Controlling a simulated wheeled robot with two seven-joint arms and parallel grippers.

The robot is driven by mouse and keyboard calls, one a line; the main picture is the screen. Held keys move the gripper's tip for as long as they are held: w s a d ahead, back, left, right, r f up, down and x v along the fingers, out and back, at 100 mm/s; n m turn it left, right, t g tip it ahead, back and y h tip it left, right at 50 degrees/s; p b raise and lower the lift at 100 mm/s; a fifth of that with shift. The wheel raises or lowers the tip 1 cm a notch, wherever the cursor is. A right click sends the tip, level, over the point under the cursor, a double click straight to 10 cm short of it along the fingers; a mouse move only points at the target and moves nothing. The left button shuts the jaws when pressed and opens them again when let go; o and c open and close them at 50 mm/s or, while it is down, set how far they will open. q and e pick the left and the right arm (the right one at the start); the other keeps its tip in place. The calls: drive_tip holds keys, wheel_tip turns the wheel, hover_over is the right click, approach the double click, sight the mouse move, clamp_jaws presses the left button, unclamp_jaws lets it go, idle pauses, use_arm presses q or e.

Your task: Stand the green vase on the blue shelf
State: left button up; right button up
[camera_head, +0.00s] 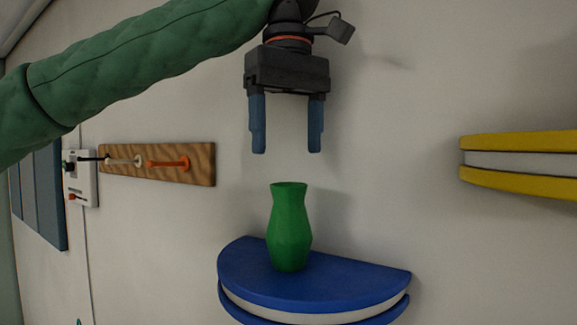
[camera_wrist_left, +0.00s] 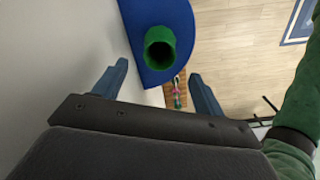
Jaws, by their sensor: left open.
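The green vase (camera_head: 289,228) stands upright on the blue shelf (camera_head: 330,286), toward the shelf's back left. My left gripper (camera_head: 287,152) is above the vase, pointing down, open and empty, with a clear gap between its fingertips and the vase's rim. In the left wrist view the open mouth of the vase (camera_wrist_left: 160,48) faces the camera, over the blue shelf (camera_wrist_left: 183,22), and my left gripper's blue fingers (camera_wrist_left: 160,77) are spread apart with nothing between them. My right gripper is in neither view.
A yellow and white shelf (camera_head: 520,163) is on the wall at the right. A wooden rack (camera_head: 200,164) with an orange item is on the wall at the left, beside a white panel (camera_head: 84,178). The blue shelf's right part is clear.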

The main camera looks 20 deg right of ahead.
use_arm(q)
drive_tip(key=shift+r, duration=0.95)
